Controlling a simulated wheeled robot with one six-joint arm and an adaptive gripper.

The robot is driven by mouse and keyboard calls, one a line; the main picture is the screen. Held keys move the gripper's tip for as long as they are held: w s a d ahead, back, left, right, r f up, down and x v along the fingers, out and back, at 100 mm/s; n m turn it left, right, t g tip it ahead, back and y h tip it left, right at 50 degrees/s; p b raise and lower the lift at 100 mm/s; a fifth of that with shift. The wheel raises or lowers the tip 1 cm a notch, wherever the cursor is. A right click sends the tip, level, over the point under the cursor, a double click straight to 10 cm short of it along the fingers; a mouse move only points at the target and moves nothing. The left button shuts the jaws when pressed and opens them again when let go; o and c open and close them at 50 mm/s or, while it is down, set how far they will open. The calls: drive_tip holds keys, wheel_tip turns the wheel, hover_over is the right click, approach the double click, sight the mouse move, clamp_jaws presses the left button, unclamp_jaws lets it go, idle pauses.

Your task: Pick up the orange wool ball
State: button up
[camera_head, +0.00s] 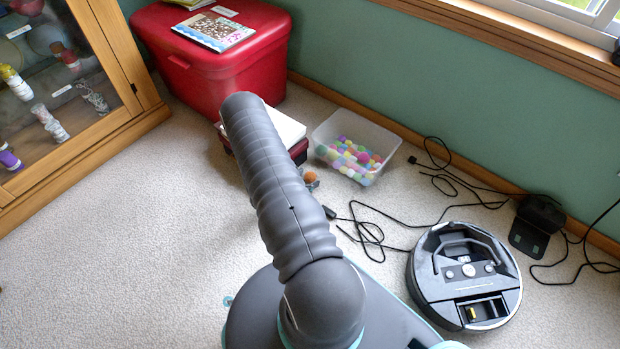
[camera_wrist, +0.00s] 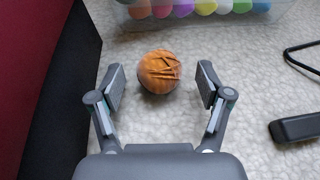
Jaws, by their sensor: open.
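The orange wool ball (camera_wrist: 158,72) lies on the pale carpet in the wrist view, with darker strands across its top. My gripper (camera_wrist: 160,80) is open, with one finger on each side of the ball and a gap to it on both sides. The ball looks level with the fingertips, and nothing hides it in this view. In the head view the ball (camera_head: 310,177) is a small orange spot just right of my arm, and my gripper there is mostly hidden behind the arm.
A clear bin of coloured balls (camera_head: 374,139) stands just beyond the ball. A dark red and black object (camera_wrist: 65,90) is close on the left. Black cables (camera_head: 366,228) and a robot vacuum (camera_head: 463,275) lie to the right. Carpet at the left is free.

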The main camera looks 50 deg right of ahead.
drive_tip(key=shift+d+f, duration=0.15)
drive_tip(key=shift+d, duration=0.25)
drive_tip(key=c, duration=0.9)
drive_tip(key=shift+c, duration=0.2)
